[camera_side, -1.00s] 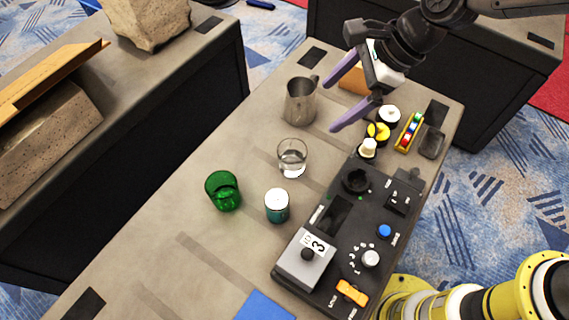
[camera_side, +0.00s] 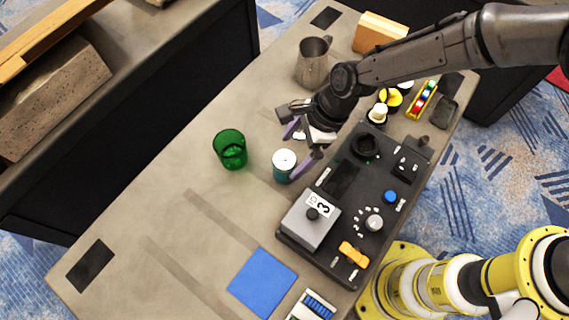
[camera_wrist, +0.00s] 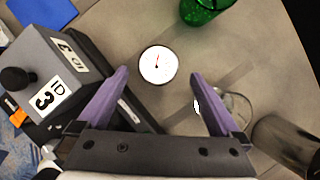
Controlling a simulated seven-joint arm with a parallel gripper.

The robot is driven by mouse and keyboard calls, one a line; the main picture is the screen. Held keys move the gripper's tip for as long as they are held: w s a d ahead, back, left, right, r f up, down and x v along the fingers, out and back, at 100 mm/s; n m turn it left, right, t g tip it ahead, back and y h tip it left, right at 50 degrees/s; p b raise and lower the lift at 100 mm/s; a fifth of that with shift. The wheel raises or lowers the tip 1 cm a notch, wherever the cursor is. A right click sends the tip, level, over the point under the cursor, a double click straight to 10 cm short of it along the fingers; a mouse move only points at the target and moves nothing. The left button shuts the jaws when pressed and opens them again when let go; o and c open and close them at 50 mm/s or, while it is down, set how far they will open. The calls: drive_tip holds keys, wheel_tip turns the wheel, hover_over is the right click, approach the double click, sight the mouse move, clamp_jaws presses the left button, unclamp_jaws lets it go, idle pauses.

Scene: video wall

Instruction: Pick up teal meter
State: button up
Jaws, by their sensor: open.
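The teal meter (camera_side: 283,166) is a short teal cylinder with a white top, standing upright on the table beside the black control panel. In the wrist view its round white dial (camera_wrist: 158,65) with a red needle faces up, just beyond and between the fingertips. My gripper (camera_side: 298,150) has purple fingers spread apart, low over the table close to the meter. In the wrist view my gripper (camera_wrist: 160,85) is open with nothing between the fingers. The meter's teal side is mostly hidden in the wrist view.
A green glass (camera_side: 230,149) stands left of the meter. A clear glass (camera_wrist: 236,110) stands by one finger. A metal pitcher (camera_side: 313,62) is behind. The black panel (camera_side: 345,215) with a grey ID 3 box (camera_side: 309,222) lies to the right. A blue square (camera_side: 262,283) lies in front.

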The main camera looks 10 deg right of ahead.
sight(288, 159)
drive_tip(key=x, duration=0.5)
drive_tip(key=shift+s+a, duration=0.1)
drive_tip(key=shift+s, duration=0.1)
clamp_jaws()
idle(0.3)
